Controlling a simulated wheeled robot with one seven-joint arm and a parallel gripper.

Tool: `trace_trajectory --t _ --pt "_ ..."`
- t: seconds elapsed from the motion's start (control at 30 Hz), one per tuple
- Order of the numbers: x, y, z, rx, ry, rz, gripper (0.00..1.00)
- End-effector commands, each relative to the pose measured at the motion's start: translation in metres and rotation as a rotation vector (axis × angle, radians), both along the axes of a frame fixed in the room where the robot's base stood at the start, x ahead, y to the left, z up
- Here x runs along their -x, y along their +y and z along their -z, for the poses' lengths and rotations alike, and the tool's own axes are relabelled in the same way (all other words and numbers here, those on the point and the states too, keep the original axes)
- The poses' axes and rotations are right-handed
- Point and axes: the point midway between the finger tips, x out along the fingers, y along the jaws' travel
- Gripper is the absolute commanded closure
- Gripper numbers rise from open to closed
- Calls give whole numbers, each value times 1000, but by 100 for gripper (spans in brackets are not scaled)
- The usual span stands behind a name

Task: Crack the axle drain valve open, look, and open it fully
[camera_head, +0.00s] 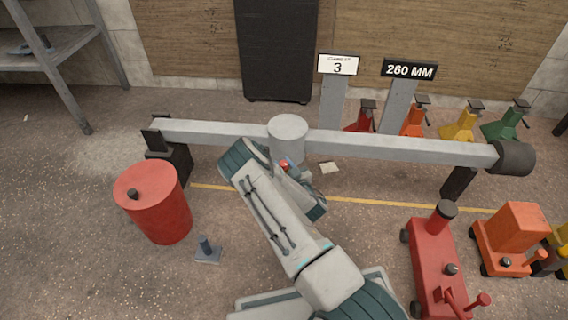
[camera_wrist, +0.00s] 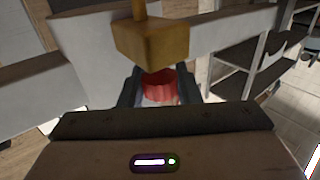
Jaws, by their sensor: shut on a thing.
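The axle is a long pale beam (camera_head: 390,145) lying across the bench scene, with a round hub (camera_head: 287,131) at its middle. A red ribbed valve knob (camera_wrist: 158,86) shows in the wrist view between my gripper's fingers. My gripper (camera_wrist: 158,92) is shut on this knob. In the head view a small red part of the knob (camera_head: 284,165) shows beside my arm, just below the hub; my arm hides most of the gripper. A yellow-brown block (camera_wrist: 152,38) on a stem hangs in front of the knob in the wrist view. I see no fluid at the valve.
A red drum (camera_head: 153,203) stands at left, with a small grey stand (camera_head: 207,251) near it. A red jack (camera_head: 436,260) and an orange jack (camera_head: 508,240) stand at right. Signs reading "3" (camera_head: 338,65) and "260 MM" (camera_head: 409,70) stand behind the axle, near several coloured stands.

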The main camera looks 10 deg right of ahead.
Motion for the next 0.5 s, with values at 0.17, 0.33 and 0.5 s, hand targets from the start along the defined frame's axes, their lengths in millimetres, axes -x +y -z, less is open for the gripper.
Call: trace_trajectory --t 0.17,0.33,0.5 --pt "0 -3 -2 0 0 -150 93" --pt "0 -3 -2 0 -1 -293 93" --pt "0 -2 -1 1 -1 -416 93"
